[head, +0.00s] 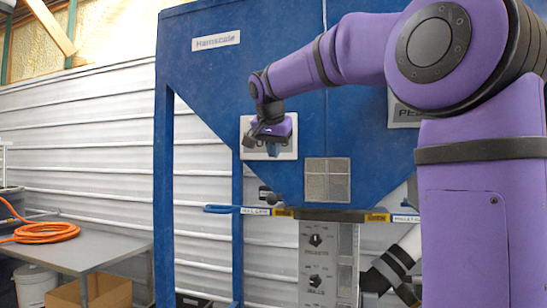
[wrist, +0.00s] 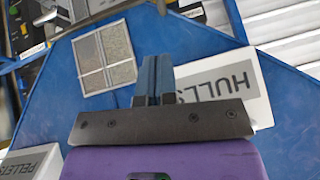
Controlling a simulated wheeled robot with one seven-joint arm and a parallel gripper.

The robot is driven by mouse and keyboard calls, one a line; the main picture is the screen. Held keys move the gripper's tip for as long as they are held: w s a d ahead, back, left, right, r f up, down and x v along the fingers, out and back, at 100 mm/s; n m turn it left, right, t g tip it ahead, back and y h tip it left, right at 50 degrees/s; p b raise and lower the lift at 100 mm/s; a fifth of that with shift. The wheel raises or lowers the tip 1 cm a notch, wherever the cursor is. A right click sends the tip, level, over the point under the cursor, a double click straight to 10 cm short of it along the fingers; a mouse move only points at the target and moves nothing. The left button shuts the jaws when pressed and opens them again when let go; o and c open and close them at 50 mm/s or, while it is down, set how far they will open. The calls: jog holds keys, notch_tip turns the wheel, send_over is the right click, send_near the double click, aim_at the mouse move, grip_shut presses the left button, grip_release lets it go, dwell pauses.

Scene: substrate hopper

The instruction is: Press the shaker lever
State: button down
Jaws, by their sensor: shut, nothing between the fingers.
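My gripper (head: 272,150) is shut and empty in front of the HULLS sign (head: 252,140) on the blue hopper. In the wrist view its two blue fingers (wrist: 153,72) are together, with the hopper face behind them. No part in view is clearly labelled as the shaker lever. A small dark round knob (head: 271,199) shows below my gripper, near the hopper's lower edge, and may be the lever; I cannot tell. My gripper is above it and apart from it.
The blue hopper (head: 200,65) has a gridded window (head: 327,180), also in the wrist view (wrist: 105,58). A blue handle (head: 221,209) sits by the left gate label. Below are dials (head: 315,240). A grey table (head: 85,246) with an orange hose (head: 45,232) stands left.

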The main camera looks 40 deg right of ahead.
send_over(273, 196)
jog(key=d, duration=0.1)
notch_tip(273, 196, down, 6)
jog(key=shift+s+f, duration=0.1)
jog(key=shift+f, duration=0.05)
jog(key=shift+a+f, duration=0.15)
jog(key=shift+f, duration=0.4)
jog(key=shift+a+f, duration=0.15)
jog(key=shift+f, duration=0.4)
jog(key=shift+a+f, duration=0.15)
jog(key=shift+f, duration=0.65)
jog(key=f, duration=0.5)
jog(key=shift+s+a+f, duration=0.15)
jog(key=shift+a+f, duration=0.05)
jog(key=shift+f, duration=0.2)
jog(key=shift+r, duration=0.1)
